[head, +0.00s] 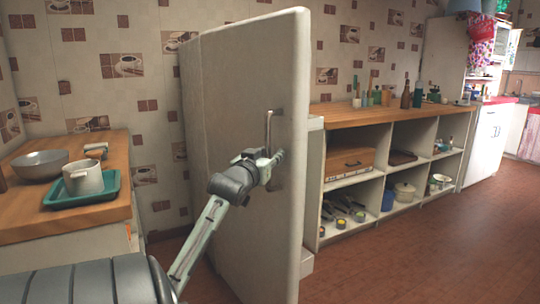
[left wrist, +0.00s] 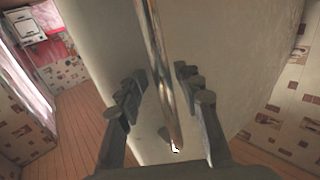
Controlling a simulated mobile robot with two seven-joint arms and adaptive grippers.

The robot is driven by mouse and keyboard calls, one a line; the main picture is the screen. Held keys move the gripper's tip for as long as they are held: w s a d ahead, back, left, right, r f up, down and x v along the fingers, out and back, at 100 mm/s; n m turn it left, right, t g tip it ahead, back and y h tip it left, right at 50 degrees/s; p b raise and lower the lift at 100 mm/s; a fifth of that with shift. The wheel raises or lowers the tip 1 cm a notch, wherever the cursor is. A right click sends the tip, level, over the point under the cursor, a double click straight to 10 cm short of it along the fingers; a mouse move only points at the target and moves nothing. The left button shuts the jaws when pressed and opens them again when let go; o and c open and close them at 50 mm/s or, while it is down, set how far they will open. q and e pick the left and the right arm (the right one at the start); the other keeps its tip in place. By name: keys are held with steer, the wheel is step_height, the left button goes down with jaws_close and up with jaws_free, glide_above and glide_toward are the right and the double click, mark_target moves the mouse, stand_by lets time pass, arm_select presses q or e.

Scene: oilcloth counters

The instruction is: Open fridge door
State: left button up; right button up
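The fridge door (head: 240,90) is a tall off-white slab in the middle of the head view, with rounded edges. Its upright metal handle (head: 268,125) sits near the right edge. My left gripper (head: 276,160) is at the handle's lower part. In the left wrist view the handle bar (left wrist: 158,60) runs between the two open fingers of the left gripper (left wrist: 160,85), with a visible gap on each side. The pale door face (left wrist: 225,50) lies behind them. I cannot tell whether the door stands ajar. My right gripper is not in view.
A wooden counter (head: 110,215) at left holds a metal bowl (head: 40,163) and a white pot (head: 83,178) on a green tray (head: 60,200). Open shelves under a long counter (head: 390,115) stand to the right. The brown floor (head: 430,250) at right is clear.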

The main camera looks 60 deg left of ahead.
arm_select(q)
steer(key=v, duration=1.2)
stand_by(0.3)
steer(key=w+d+f+m+g+h, duration=0.1)
steer(key=w+d+f+g+h, duration=0.15)
steer(key=f, duration=1.05)
steer(key=w+d+f+m+g+h, duration=0.15)
steer(key=d+f, duration=0.25)
steer(key=f, duration=0.8)
steer(key=w+d+f+m+g+h, duration=0.15)
steer(key=d+f, duration=0.25)
steer(key=f, duration=0.9)
steer(key=s+d+f+m+g+h, duration=0.1)
steer(key=s+d+f+m+g, duration=0.1)
steer(key=s+d+f, duration=0.3)
steer(key=s+d+f+m+g+h, duration=0.1)
steer(key=s+d+f+g, duration=0.1)
steer(key=s+d+f, duration=0.3)
steer(key=s+d+f+m+g+h, duration=0.2)
steer(key=s+d+f, duration=0.3)
steer(key=d+f, duration=0.5)
step_height(320, 180, down, 6)
steer(key=shift+s+d+f+m+g, duration=0.1)
steer(key=shift+s+d+m+g, duration=0.15)
steer(key=shift+d+m+g, duration=0.1)
